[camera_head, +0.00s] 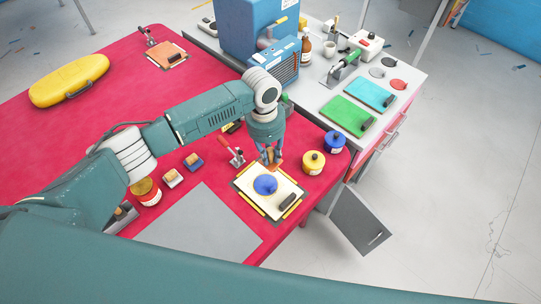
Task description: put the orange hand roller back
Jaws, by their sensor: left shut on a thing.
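My left gripper (269,152) comes down over the red table, just past the far edge of a cream board (251,194). It is shut on a small orange-brown thing (275,164), which looks like the orange hand roller; the fingers partly hide it. I cannot tell whether it touches the board. The board has yellow strips, a round blue patch (265,184) and a dark roller (287,201) lying on it. An orange patch (168,54) lies on another small board at the far left. My right gripper is not in view.
A yellow jar (313,162) and a blue jar (333,141) stand right of the gripper. A red-handled tool (237,156) is close on its left. Green (345,115) and cyan (371,93) panels lie on the grey bench. A yellow case (69,80) lies far left.

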